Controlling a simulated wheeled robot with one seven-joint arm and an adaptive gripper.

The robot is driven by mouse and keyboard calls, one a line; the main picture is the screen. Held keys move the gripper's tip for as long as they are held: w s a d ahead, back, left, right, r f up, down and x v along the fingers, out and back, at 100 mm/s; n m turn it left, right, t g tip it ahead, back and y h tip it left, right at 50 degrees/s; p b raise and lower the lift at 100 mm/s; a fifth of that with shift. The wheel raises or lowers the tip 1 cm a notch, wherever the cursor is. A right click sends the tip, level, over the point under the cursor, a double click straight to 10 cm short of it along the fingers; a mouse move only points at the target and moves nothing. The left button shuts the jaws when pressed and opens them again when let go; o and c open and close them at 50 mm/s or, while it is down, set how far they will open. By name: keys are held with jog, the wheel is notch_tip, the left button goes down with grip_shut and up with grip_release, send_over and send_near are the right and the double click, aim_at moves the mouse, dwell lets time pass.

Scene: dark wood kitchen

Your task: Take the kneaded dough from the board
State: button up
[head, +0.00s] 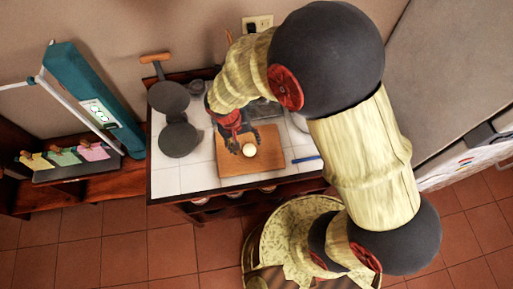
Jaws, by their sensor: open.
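The dough (249,150) is a small, pale, round piece on the wooden board (264,169), near the board's middle. The board lies on the white tiled counter. My gripper (241,146) is over the board, just left of the dough, with its dark fingers pointing down toward it. The fingers are open and small in view. I cannot tell whether a finger touches the dough. My arm comes down from the upper right and hides part of the counter behind the board.
A dark round press or pan with a wooden handle (172,98) lies open on the counter's left. A blue object (306,159) lies right of the board. A teal box (92,98) and colored cards (62,156) are on the left shelf. White tiles (196,178) left of the board are bare.

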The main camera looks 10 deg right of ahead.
aim_at(251, 152)
jog(key=x, duration=0.2)
jog(key=shift+w+d+f, duration=0.15)
jog(key=shift+d+f, duration=0.05)
jog(key=shift+d, duration=0.05)
jog(key=x, duration=0.4)
jog(key=shift+w+a+f, duration=0.25)
jog(key=shift+f, duration=0.1)
jog(key=shift+c, duration=0.6)
jog(key=c, duration=1.1)
